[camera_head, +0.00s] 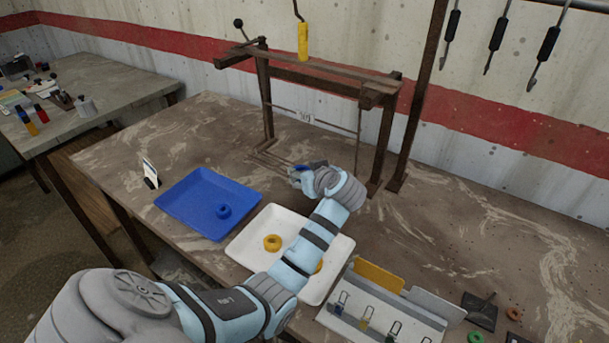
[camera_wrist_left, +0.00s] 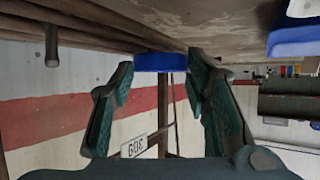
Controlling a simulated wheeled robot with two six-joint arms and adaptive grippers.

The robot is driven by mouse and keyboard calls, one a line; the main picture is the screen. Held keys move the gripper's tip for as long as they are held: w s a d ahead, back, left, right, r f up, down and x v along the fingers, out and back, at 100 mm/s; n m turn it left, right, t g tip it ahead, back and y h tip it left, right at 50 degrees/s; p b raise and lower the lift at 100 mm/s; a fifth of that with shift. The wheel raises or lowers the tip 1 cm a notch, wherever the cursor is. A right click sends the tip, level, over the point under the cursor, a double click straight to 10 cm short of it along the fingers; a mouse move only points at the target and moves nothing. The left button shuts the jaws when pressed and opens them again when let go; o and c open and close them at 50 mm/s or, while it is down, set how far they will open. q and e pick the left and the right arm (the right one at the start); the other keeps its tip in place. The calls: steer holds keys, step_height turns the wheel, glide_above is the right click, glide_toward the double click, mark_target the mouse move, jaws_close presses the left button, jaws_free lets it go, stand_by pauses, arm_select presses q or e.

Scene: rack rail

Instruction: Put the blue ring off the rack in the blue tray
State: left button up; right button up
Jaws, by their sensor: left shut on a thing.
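My left gripper (camera_head: 299,174) is above the table behind the trays, in front of the dark frame. It is shut on a blue ring (camera_head: 295,168), mostly hidden in the head view. In the left wrist view the blue ring (camera_wrist_left: 160,62) shows edge-on between the fingertips. The blue tray (camera_head: 190,192) lies left of the gripper, with another blue ring (camera_head: 222,211) flat in it; the tray's edge also shows in the wrist view (camera_wrist_left: 292,45). The hook rack (camera_head: 380,313) stands front right. My right gripper is not in view.
A white tray (camera_head: 247,236) beside the blue one holds yellow rings (camera_head: 272,242), one partly behind my arm. A dark frame (camera_head: 320,77) with a hanging yellow handle (camera_head: 303,42) stands behind. Loose rings lie at the front right.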

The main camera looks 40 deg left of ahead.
arm_select(q)
steer(key=shift+f, duration=0.25)
steer(key=o, duration=1.2)
steer(key=shift+c, duration=0.2)
